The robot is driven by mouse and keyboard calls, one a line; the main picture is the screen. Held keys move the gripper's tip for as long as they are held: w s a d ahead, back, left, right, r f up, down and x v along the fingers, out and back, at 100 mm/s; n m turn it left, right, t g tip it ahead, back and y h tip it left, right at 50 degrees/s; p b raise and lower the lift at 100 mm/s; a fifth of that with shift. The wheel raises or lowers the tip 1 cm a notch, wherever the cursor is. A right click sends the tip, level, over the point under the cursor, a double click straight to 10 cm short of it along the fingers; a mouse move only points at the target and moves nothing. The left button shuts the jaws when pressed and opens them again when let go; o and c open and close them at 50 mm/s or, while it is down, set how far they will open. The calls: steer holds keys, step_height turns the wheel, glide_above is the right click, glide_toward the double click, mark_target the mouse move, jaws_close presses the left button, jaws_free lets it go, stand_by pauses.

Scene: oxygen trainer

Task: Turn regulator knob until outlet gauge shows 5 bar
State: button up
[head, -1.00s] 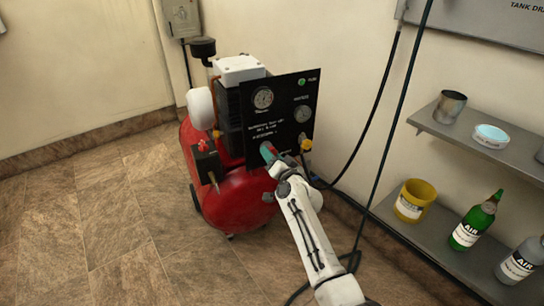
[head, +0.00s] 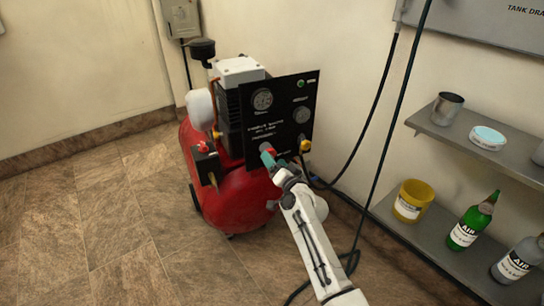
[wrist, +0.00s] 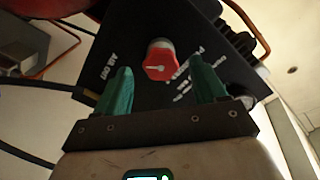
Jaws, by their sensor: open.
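The regulator knob (wrist: 158,62) is red with a pale pointer mark and sits on the black panel (wrist: 130,50). In the wrist view it lies ahead of and between the green fingertips of my gripper (wrist: 161,75), with a visible gap on each side. My gripper is open and empty. In the head view my gripper (head: 268,155) is at the lower part of the panel and largely hides the knob. Two round gauges show on the panel: a left gauge (head: 262,99) and a right gauge (head: 301,115). Their readings and labels are too small to read.
The panel is mounted on a red compressor tank (head: 235,205). A yellow fitting (head: 305,145) and a black hose (head: 365,125) are right of my gripper. A shelf (head: 400,230) at the right holds a yellow cup (head: 412,200) and bottles. The floor at left is clear.

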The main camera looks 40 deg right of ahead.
steer(key=p+v, duration=0.1)
steer(key=v, duration=0.7)
stand_by(0.4)
steer(key=s+a+f+n+g+y, duration=0.7)
steer(key=s+a, duration=0.3)
steer(key=a, duration=0.4)
steer(key=s+a+n+g+h+p, duration=0.1)
steer(key=s+a+n+g+h, duration=0.2)
steer(key=s+g, duration=1.35)
steer(key=s+r+t+p, duration=0.3)
steer(key=r+p, duration=0.8)
steer(key=s+r+n+t+p, duration=0.1)
steer(key=s+r+t+p, duration=0.3)
steer(key=r+p, duration=0.7)
steer(key=shift+s+r+y+p, duration=0.2)
steer(key=shift+y+p, duration=0.2)
steer(key=shift+p, duration=0.15)
